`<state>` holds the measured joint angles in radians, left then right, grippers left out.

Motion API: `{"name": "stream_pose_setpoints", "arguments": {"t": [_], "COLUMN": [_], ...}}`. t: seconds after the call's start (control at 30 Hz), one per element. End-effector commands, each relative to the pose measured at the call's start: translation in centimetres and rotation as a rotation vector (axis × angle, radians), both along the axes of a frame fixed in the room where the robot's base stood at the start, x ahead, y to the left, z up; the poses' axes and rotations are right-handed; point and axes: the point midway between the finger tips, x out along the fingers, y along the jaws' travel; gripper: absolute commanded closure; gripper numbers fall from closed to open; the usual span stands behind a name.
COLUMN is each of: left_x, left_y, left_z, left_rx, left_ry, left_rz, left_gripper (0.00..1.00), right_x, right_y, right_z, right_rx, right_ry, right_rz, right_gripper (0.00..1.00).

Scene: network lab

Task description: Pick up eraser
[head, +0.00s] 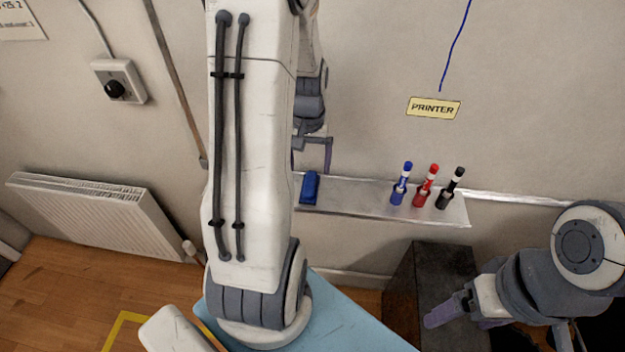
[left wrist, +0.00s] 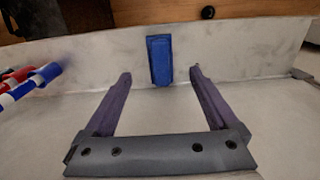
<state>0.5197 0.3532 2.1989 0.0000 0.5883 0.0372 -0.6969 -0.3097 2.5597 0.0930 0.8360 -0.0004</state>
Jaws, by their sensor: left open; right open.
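The blue eraser (head: 310,188) lies on a narrow metal wall shelf (head: 345,196), near its left end as seen in the head view. In the left wrist view the eraser (left wrist: 159,62) sits ahead of and roughly between my fingertips. My left gripper (head: 312,168) is open and empty, above and just behind the eraser in the head view; it also shows in the left wrist view (left wrist: 160,75). The two fingers do not visibly touch the eraser. My right gripper (head: 438,318) is low at the right, open and away from the shelf.
Blue (head: 399,186), red (head: 425,187) and black (head: 450,190) markers stand on the shelf right of the eraser. A dark box (head: 400,285) stands below the shelf. A radiator (head: 95,213) is on the left wall. The shelf between eraser and markers is clear.

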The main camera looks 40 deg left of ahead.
Motion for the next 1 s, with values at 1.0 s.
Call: {"name": "stream_pose_setpoints", "arguments": {"t": [1.0], "left_x": [0.0], "left_y": [-0.3], "left_z": [-9.0], "left_rx": [-0.001], "left_ry": [0.001], "left_rz": [-0.007], "left_gripper": [0.07], "right_x": [0.0], "right_y": [0.0], "right_z": [1.5], "right_rx": [0.000], "right_ry": [0.000], "right_rz": [-0.001], "right_gripper": [0.13]}}
